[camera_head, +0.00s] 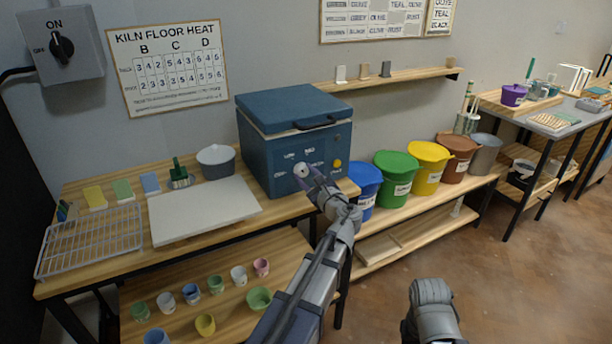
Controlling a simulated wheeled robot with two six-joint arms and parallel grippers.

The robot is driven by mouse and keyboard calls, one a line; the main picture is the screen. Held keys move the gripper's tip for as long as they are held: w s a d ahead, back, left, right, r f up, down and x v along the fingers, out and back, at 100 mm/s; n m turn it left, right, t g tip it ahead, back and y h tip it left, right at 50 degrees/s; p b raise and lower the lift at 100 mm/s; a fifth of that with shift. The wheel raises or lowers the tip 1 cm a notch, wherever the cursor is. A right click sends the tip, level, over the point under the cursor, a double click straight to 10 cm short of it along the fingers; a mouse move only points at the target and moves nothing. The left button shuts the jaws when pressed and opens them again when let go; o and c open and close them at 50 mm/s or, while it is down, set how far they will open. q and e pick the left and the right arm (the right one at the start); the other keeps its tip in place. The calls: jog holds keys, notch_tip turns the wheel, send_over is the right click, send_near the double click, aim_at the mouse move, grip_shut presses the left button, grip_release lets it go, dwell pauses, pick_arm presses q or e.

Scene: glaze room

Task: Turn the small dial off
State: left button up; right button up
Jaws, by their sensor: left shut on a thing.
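The blue kiln (262,160) stands on the wooden table with its lid down. The small dial (301,170) is a pale round knob on its front panel, with small labels around it such as LOW. My left gripper (309,175) reaches the panel from the lower right and is shut on the small dial. Its fingers cover part of the dial, and I cannot tell which label it points at. A grey part of my right arm shows at the bottom right; its gripper is out of view.
A yellow button (338,164) sits right of the dial. A larger black wall knob (61,46) marked ON and OFF is at upper left. A white board (203,210) and wire rack (90,240) lie left of the kiln. Colored buckets, including a green one (396,178), stand to the right.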

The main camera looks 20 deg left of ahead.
pick_arm(q)
grip_shut()
jog(key=shift+n, duration=0.4)
jog(key=n, duration=0.5)
jog(key=shift+a+f+n, duration=0.1)
jog(key=shift+n, duration=0.3)
jog(key=n, duration=0.5)
jog(key=shift+s, duration=0.1)
jog(key=shift+n, duration=0.3)
jog(key=o, duration=0.9)
grip_release()
